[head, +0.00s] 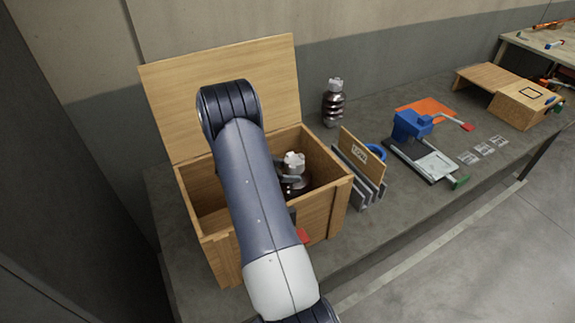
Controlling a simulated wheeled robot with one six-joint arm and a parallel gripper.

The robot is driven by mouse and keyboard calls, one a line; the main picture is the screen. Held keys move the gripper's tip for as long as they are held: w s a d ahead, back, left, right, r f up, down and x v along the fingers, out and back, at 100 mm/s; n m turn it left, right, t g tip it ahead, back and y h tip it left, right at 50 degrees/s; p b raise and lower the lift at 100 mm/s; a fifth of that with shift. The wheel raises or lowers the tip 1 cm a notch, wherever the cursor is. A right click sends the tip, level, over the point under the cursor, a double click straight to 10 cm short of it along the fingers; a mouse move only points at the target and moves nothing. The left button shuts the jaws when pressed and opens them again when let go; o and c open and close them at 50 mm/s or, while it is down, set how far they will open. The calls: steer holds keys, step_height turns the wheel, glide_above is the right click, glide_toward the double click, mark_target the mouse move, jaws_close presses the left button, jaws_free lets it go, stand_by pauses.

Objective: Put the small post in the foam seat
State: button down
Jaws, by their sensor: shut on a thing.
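A small post (294,162) with a pale metal cap and a dark brown glossy body is inside the open wooden crate (341,187), near its right end. My gripper (289,181) is mostly hidden behind my own arm; a grey part of it shows against the post, just below the cap. It is shut on the post. The post looks roughly upright. Its lower end is hidden, so I cannot tell whether it touches anything below. The foam seat cannot be made out; the crate's floor is in shadow and partly covered by my arm.
The crate's lid (275,85) stands open at the back. A taller brown ribbed post (333,103) stands on the bench behind the crate. To the right are upright grey panels (357,184), a blue clamp device (412,125) and an orange mat (440,106). The bench's front right is clear.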

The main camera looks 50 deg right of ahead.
steer(key=shift+f+b, duration=0.3)
steer(key=shift+f, duration=0.1)
stand_by(0.4)
steer(key=shift+c, duration=2.1)
jaws_free()
steer(key=shift+s+a+f, duration=0.15)
steer(key=shift+s+f, duration=0.05)
steer(key=shift+f, duration=0.2)
steer(key=shift+r, duration=0.2)
steer(key=r+b+v, duration=0.1)
steer(key=v, duration=1.1)
steer(key=shift+r+b, duration=0.2)
steer(key=shift+b, duration=0.1)
steer(key=shift+w, duration=0.2)
